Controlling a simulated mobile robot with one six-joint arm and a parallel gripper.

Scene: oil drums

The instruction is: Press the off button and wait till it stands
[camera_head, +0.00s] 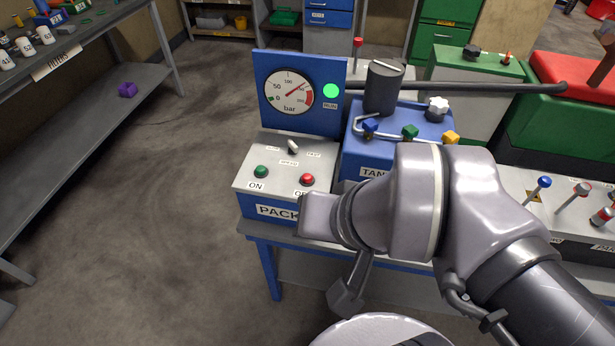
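The grey-topped control box labelled PACK (277,209) stands on a blue-legged bench. It has a green ON button (261,171) and a red button (307,179) whose label is partly hidden by my arm. A small selector (292,147) sits behind them. The round bar gauge (288,90) on the blue panel has its needle pointing up and right, past 100, toward the red zone. The RUN lamp (331,91) beside it glows green. My arm's end is just right of and in front of the red button. My gripper's fingers cannot be made out, so open or shut is unclear.
A blue TANK unit (395,142) with a dark cylinder and coloured knobs stands right of the box, partly behind my arm. Levers (538,187) stand farther right. A shelf rack (95,105) is at left. The floor between (150,220) is mostly clear.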

